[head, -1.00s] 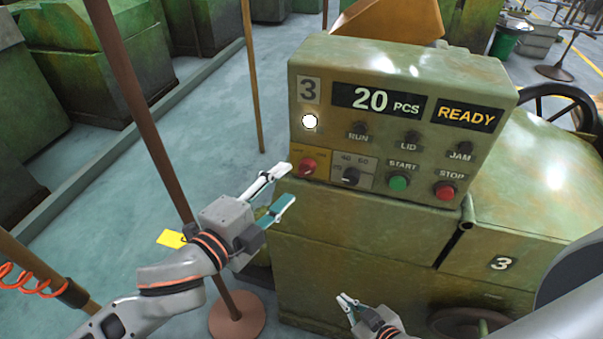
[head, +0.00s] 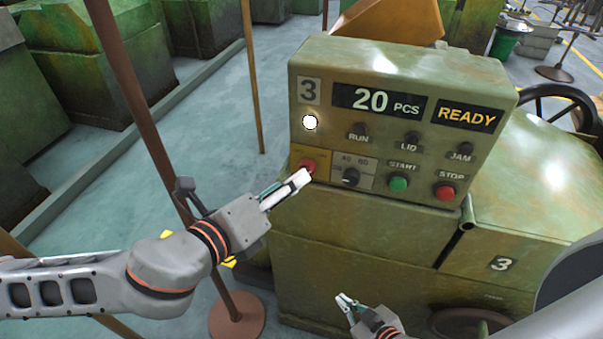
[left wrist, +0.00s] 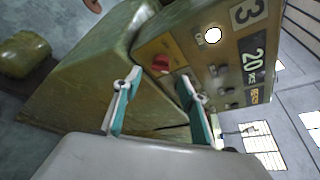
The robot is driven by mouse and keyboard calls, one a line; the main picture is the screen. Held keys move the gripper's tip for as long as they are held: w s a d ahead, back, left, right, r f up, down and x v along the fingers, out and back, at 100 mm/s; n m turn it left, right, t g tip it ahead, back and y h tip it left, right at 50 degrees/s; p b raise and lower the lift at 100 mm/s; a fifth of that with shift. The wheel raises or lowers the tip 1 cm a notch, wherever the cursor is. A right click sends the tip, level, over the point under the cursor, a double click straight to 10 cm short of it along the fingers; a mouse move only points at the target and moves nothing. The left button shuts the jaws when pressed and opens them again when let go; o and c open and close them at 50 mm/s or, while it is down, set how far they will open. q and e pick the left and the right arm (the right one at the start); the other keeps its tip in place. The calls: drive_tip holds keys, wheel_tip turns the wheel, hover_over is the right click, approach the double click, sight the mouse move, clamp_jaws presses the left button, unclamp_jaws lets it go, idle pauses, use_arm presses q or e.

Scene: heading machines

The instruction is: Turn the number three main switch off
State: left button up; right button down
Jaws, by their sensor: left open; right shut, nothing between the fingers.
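The number three panel (head: 400,120) is a green box with a large 3, a lit white lamp (head: 310,122), a "20 PCS" display and a READY display. The red main switch (head: 307,165) sits on a yellow plate at its lower left; its lettering is too small to read. My left gripper (head: 292,186) is open, its tips just below and in front of the switch. In the left wrist view the red switch (left wrist: 161,63) shows beyond the gap between the open fingers (left wrist: 159,80); contact is not visible. My right gripper (head: 345,301) is shut and empty, low before the machine.
A dial (head: 351,177) is close right of the switch, then the green START (head: 398,183) and red STOP (head: 445,191) buttons. A brown post (head: 150,130) on a round base stands left, near my left arm. A handwheel (head: 560,100) is at the right.

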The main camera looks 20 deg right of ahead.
sight(307, 169)
use_arm(q)
drive_tip(key=x, duration=0.6)
drive_tip(key=shift+c, duration=0.4)
drive_tip(key=c, duration=1)
